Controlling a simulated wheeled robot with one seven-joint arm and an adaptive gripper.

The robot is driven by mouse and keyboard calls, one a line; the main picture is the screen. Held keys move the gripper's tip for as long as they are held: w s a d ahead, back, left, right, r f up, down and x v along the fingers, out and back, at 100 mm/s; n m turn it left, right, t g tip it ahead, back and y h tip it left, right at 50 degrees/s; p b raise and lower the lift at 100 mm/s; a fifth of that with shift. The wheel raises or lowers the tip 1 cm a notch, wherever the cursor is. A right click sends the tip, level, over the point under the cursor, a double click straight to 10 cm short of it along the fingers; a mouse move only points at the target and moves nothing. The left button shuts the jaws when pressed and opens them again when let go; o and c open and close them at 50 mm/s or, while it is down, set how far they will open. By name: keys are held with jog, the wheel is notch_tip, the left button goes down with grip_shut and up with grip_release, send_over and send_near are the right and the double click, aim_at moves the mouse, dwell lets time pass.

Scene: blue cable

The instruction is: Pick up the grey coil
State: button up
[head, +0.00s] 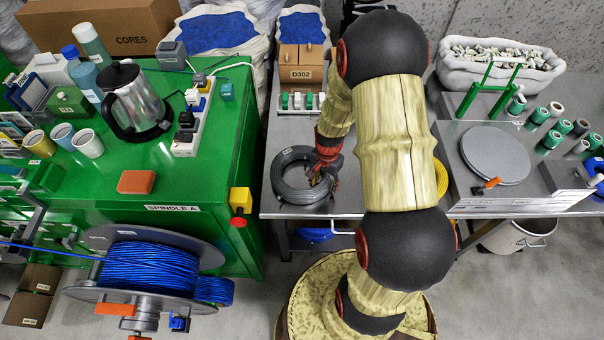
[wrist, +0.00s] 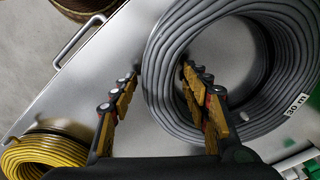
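The grey coil (head: 290,186) lies flat on the metal table left of my arm in the head view. In the wrist view the coil (wrist: 169,112) fills the upper right, with a "30 m" label on its side. My gripper (head: 325,178) is at the coil's right side. In the wrist view my gripper (wrist: 160,73) straddles the coil's near wall, one finger outside and one in the central hole. The fingers are apart, and the tips sit close to the wall; firm contact does not show. The coil appears to rest on the table.
A yellow coil (wrist: 40,155) lies on the same table, partly hidden behind my arm in the head view. A power strip (head: 293,112) and a D302 box (head: 301,72) stand behind the grey coil. The green bench (head: 225,150) is left across a gap.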

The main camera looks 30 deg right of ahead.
jog(key=shift+c, duration=1.2)
grip_shut()
